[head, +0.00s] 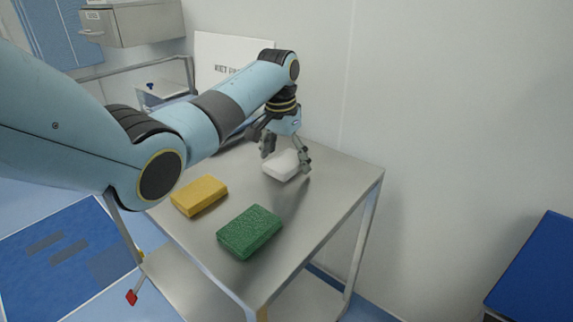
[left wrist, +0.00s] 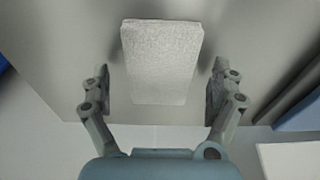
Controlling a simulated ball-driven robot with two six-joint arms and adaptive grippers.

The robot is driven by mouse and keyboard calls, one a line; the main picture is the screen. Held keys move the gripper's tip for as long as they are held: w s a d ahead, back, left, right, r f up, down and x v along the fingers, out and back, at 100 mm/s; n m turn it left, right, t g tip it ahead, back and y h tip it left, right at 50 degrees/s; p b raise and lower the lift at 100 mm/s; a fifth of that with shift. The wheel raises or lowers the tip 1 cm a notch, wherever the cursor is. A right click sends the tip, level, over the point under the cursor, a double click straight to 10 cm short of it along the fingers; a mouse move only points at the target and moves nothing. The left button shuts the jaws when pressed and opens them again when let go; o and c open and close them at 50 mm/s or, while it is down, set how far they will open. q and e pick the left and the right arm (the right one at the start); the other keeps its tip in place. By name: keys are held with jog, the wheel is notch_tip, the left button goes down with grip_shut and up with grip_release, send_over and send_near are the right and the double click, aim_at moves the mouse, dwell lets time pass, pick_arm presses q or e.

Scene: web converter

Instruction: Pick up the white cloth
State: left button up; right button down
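The white cloth (head: 281,165) is a small white block lying on the steel table near its back right. My left gripper (head: 286,160) is over it, with the fingers pointing down on either side. In the left wrist view the cloth (left wrist: 162,62) lies between the two open fingers (left wrist: 160,90), with a gap on each side. Whether the fingertips touch the table is not clear. My right gripper is in neither view.
On the table (head: 322,205) a yellow sponge (head: 200,196) and a green sponge (head: 250,232) lie nearer the front. A white sign (head: 225,60) stands behind the table, partly hidden by my left arm. A wall is behind. The table's right side is bare.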

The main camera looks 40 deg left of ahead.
aim_at(290, 160)
pick_arm(q)
jog(key=c, duration=1)
jog(key=shift+r, duration=0.1)
jog(key=r, duration=0.3)
jog(key=r+p, duration=0.1)
jog(key=shift+d+r, duration=0.25)
jog(key=shift+d, duration=0.05)
jog(key=d+r, duration=0.2)
jog(key=d, duration=0.1)
jog(key=s+d+r, duration=0.1)
jog(key=d+r, duration=0.1)
jog(key=d, duration=0.2)
jog(key=d+r+p, duration=0.1)
jog(key=d+r, duration=0.1)
jog(key=d, duration=0.2)
jog(key=shift+s+r, duration=0.15)
jog(key=shift+s, duration=0.2)
